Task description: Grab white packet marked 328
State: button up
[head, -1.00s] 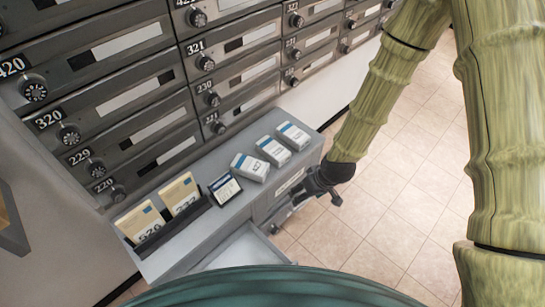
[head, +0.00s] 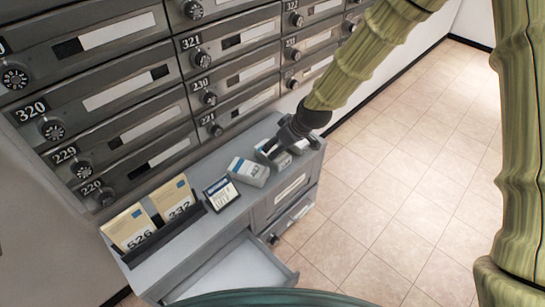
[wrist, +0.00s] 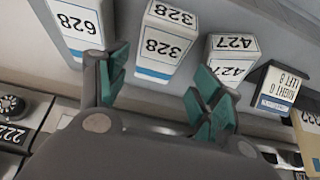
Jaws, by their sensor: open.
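The white packet marked 328 (wrist: 164,42) has a blue band and stands on the grey cabinet top. In the wrist view it is between and beyond my open green-padded fingers (wrist: 160,80), with no visible grip on it. In the head view my gripper (head: 281,147) is over the row of white packets and partly hides the middle one (head: 266,155).
The grey cabinet (head: 215,235) has an open drawer (head: 240,272) at its front. A small framed sign (head: 221,192) and tan envelopes (head: 130,228) in a dark holder stand left of the packets. Numbered mailboxes (head: 130,90) rise behind. Tiled floor (head: 400,180) is clear on the right.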

jog(key=shift+b+x, duration=1.15)
jog(key=shift+x, duration=2.35)
jog(key=shift+d+f, duration=0.1)
jog(key=shift+d, duration=0.05)
jog(key=c, duration=0.9)
